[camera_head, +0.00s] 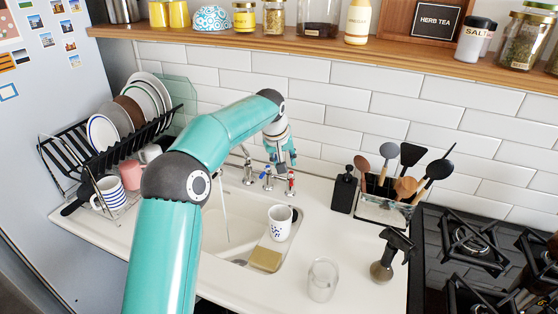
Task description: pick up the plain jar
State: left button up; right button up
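The plain jar (322,280) is a clear, unlabelled glass jar standing upright on the white counter, right of the sink and near the bottom of the head view. My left arm reaches up from the bottom left and bends over the sink. Its gripper (281,157) hangs in front of the tiled wall, above the taps, well behind the jar and apart from it. The fingers are small and partly overlapped by the arm, so I cannot tell whether they are open. My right gripper is not in view.
The sink (215,235) holds a patterned white cup (280,222) and a sponge (265,259). A dark-handled tool (382,270) stands right of the jar. Behind are a soap dispenser (344,190) and utensils (405,185). The gas hob (470,250) is right, a dish rack (85,165) left.

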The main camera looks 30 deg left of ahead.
aim_at(322, 280)
jog(key=k, duration=1)
